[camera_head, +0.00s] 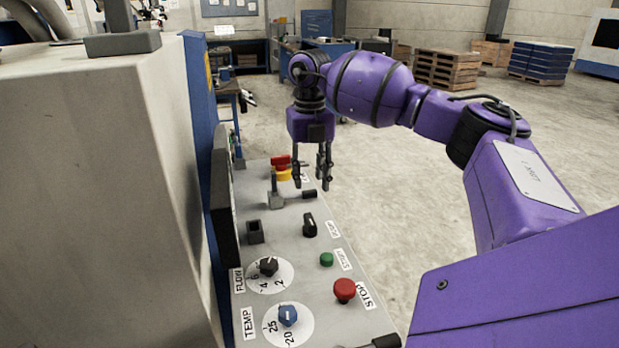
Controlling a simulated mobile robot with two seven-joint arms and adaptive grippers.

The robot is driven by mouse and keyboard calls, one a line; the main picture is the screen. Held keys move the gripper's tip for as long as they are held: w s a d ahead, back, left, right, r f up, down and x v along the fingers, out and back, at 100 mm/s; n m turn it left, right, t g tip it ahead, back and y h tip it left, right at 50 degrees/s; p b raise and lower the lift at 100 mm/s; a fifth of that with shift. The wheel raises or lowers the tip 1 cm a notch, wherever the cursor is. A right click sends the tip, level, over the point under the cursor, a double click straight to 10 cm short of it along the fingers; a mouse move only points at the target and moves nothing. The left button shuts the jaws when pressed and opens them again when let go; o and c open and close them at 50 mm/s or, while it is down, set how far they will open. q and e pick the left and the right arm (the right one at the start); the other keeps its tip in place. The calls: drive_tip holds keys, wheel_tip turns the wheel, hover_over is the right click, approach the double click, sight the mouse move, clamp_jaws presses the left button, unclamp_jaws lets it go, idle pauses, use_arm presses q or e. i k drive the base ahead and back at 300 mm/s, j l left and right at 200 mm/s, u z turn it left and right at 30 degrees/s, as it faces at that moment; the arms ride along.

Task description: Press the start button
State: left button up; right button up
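The start button is a small green round button (326,259) on the grey control panel (300,285), beside a label reading START. My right gripper (312,186) hangs with its fingers pointing down over the far part of the panel, beyond the green button and apart from it. Its two fingers are spread with a gap between them, and nothing shows in the gap. My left gripper is not in view.
A red STOP button (345,290) sits just nearer than the green one. The panel also holds a black knob (309,225), a FLOW dial (269,267), a blue TEMP dial (288,315) and a red-and-yellow switch (282,168). A large machine housing (100,190) stands left. Open floor lies right.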

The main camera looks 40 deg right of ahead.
sight(326, 258)
drive_tip(key=k, duration=1.5)
